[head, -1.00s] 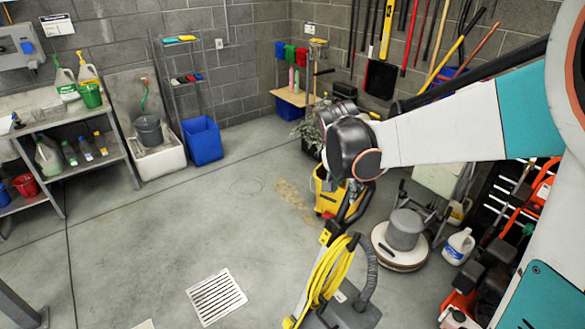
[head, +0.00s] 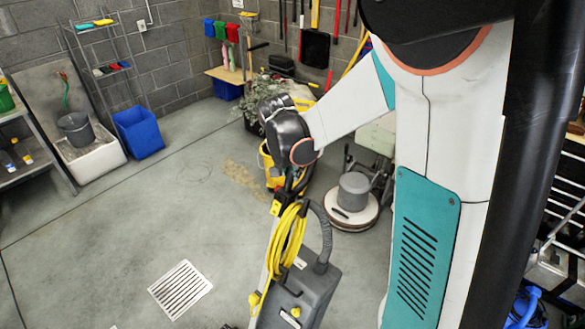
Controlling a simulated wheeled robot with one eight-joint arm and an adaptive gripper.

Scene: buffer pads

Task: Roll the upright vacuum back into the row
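The upright vacuum (head: 308,285) stands on the concrete floor at lower middle in the head view. It has a dark grey body, a yellow coiled cord (head: 287,240), a grey hose and a black upper handle. My gripper (head: 294,183) is at the top of this handle, below my black wrist. The wrist hides most of the fingers, so I cannot tell whether they are closed on the handle. A round floor machine (head: 354,192) with a grey top and pale base stands behind the vacuum to the right. A yellow mop bucket (head: 267,165) stands behind the handle, partly hidden.
A floor drain (head: 180,289) lies left of the vacuum, with open concrete around it. A blue bin (head: 139,132) and a white sink basin (head: 92,155) stand by the left wall. My arm covers much of the right side. A tool chest (head: 565,205) shows at the far right.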

